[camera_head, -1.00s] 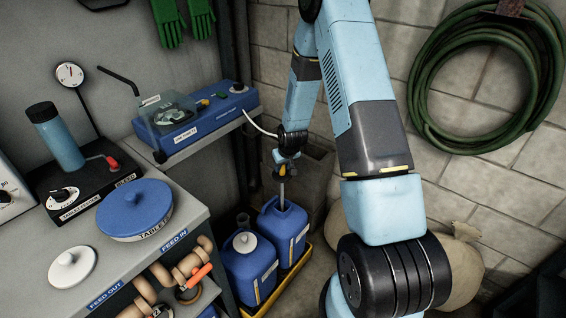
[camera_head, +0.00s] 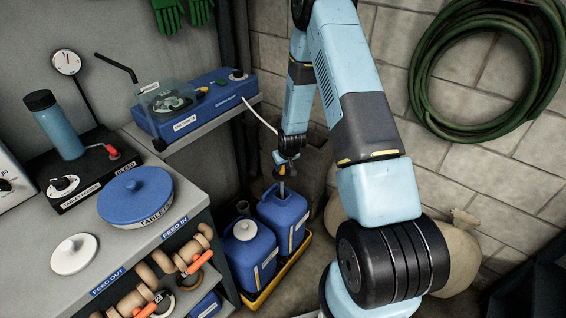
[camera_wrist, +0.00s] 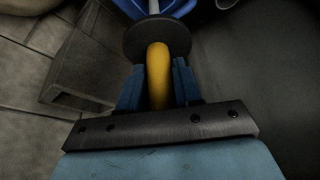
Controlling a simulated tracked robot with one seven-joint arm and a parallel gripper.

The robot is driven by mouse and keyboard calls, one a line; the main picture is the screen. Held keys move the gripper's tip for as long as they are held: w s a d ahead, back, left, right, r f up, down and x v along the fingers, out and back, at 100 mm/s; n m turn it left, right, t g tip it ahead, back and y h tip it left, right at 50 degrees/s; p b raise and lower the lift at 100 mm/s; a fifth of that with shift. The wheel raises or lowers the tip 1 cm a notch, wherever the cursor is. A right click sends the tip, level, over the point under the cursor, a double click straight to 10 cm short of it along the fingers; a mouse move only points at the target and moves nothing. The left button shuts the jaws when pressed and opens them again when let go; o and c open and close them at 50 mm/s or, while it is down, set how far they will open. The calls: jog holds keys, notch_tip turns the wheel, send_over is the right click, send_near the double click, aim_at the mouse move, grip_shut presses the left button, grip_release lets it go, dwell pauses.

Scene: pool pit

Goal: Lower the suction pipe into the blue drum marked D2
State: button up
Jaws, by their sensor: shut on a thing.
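My gripper (camera_head: 286,166) is shut on the yellow handle of the suction pipe, above the rear drum. In the wrist view the yellow handle (camera_wrist: 158,75) sits between the fingers, with a dark round disc (camera_wrist: 160,36) beyond it. The pale suction pipe (camera_head: 282,188) points down, and its lower end is hidden in the opening of the rear blue drum (camera_head: 284,219). That drum's body also shows at the top of the wrist view (camera_wrist: 178,8). The marking on it is too small to read. A white hose (camera_head: 258,116) leads towards the gripper.
A second blue drum (camera_head: 248,257), with a pale cap, stands in front in the same yellow tray (camera_head: 302,250). A blue pump unit (camera_head: 205,108) is on the shelf at left. A bench with a blue lid (camera_head: 135,199) is at front left. A block wall is behind.

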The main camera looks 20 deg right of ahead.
aim_at(282, 186)
jog(key=shift+f, duration=5.9)
jog(key=shift+f, duration=0.2)
grip_shut()
jog(key=o, duration=1.1)
grip_release()
jog(key=v, duration=1.3)
jog(key=shift+s+d+r, duration=0.1)
jog(key=shift+s+r, duration=0.05)
jog(key=shift+r, duration=0.15)
